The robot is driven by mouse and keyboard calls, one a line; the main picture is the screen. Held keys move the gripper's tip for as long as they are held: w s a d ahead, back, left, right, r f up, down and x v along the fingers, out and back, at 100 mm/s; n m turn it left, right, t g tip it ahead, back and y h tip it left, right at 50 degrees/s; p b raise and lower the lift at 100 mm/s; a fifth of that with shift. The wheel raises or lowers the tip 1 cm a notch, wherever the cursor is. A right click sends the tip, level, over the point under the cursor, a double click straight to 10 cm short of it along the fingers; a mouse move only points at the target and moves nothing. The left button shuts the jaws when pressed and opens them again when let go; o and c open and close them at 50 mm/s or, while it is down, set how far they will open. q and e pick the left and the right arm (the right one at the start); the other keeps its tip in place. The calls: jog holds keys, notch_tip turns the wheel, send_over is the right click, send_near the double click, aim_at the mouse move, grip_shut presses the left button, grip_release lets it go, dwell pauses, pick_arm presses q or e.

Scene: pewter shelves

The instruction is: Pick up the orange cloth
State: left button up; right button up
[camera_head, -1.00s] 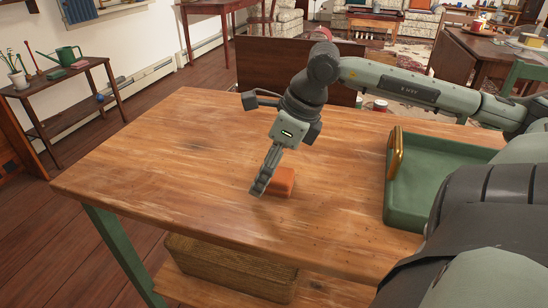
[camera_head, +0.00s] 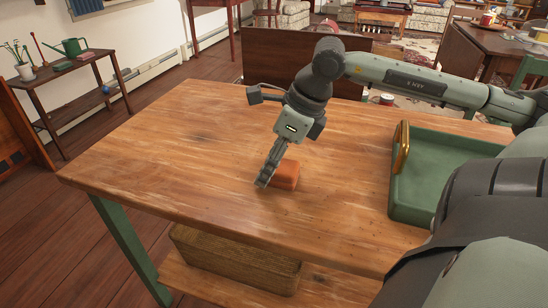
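The orange cloth (camera_head: 286,176) is a small, folded, block-like bundle on the wooden table (camera_head: 170,160). My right gripper (camera_head: 264,180) comes down over the table with its fingers pointing down and slightly left. The fingers overlap the left side of the cloth in this view and hide part of it. I cannot tell whether they touch it, or whether there is a gap between them. The cloth appears to rest on the tabletop. My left gripper is out of view.
A green tray (camera_head: 436,215) with a golden handle-like piece (camera_head: 401,148) stands on the table's right side. A woven basket (camera_head: 235,262) sits on the shelf below. The left part of the tabletop is clear. A plant stand (camera_head: 75,90) stands at the far left.

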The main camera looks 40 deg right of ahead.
aim_at(262, 162)
jog(key=shift+r, duration=0.6)
notch_tip(262, 162, up, 2)
jog(key=shift+w+r, duration=0.1)
jog(key=shift+r, duration=0.15)
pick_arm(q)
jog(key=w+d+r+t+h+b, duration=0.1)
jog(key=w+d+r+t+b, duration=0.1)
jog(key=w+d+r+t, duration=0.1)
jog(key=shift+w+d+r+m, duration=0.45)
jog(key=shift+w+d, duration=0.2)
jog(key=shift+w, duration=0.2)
pick_arm(e)
jog(key=s+a+r, duration=0.5)
jog(key=a+r, duration=0.2)
jog(key=a, duration=0.3)
jog(key=shift+s+r, duration=0.15)
jog(key=shift+s, duration=0.25)
jog(key=shift+a, duration=0.1)
